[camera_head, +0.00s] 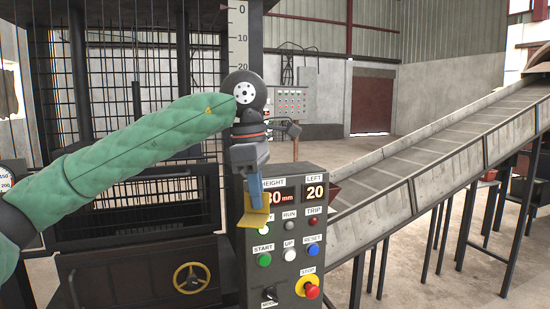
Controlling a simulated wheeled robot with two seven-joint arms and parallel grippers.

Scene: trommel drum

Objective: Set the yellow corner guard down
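The yellow corner guard (252,218) shows at the tip of my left gripper (256,203), in front of the left edge of the control panel. My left arm, in a green quilted sleeve, comes in from the left, and the gripper points down with its blue-grey fingers close together on the guard. Part of the guard is hidden behind the fingers. I cannot tell whether the guard touches the panel or post behind it. My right gripper is out of view.
The control panel (290,262) has displays, several buttons and a red stop knob (309,289). A ruled post (238,40) rises behind my gripper. A barred cage with a yellow handwheel (191,278) stands at left. A sloping conveyor (440,150) fills the right. Open floor lies behind.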

